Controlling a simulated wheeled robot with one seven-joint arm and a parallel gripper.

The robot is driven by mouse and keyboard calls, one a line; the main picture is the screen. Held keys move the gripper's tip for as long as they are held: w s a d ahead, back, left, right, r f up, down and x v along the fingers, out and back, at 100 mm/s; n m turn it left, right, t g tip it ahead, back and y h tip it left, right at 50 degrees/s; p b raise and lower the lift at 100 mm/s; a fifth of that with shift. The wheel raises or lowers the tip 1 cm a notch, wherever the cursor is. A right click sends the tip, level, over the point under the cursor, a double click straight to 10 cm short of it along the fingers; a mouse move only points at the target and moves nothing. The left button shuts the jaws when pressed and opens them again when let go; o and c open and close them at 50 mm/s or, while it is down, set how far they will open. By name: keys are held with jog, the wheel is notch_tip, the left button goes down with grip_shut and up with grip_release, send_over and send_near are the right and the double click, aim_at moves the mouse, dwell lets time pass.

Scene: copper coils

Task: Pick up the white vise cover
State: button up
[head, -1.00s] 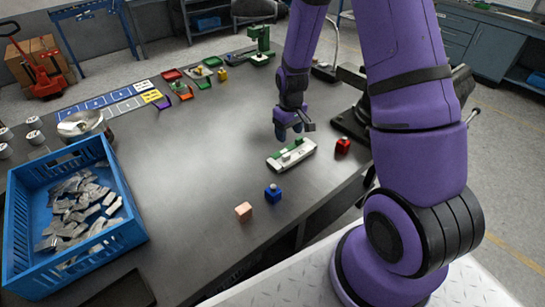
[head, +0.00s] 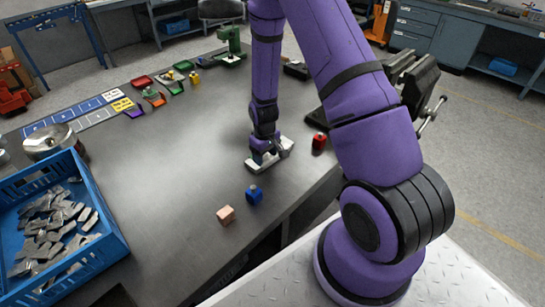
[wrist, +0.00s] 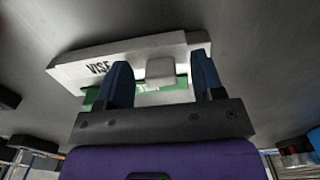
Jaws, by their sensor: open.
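The white vise cover (head: 285,149) lies flat on the grey table, right under my gripper. In the wrist view the cover (wrist: 125,55) shows the word VISE, a green strip and a raised white knob (wrist: 160,70). My gripper (head: 263,158) is down at the cover. Its two dark blue fingers (wrist: 162,80) are open, one on each side of the knob, with gaps between them and it. Part of the cover is hidden behind my gripper.
A red block (head: 319,141) stands close right of the cover. A blue block (head: 254,194) and a pinkish block (head: 226,215) sit nearer the front edge. A blue crate (head: 107,225) of metal pieces is at left, a dark vise (head: 408,85) at right. The table's middle is clear.

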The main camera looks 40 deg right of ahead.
jog(key=shift+f, duration=0.35)
jog(key=shift+c, duration=0.3)
jog(key=c, duration=0.9)
jog(key=shift+c, duration=0.2)
jog(key=shift+r, duration=0.1)
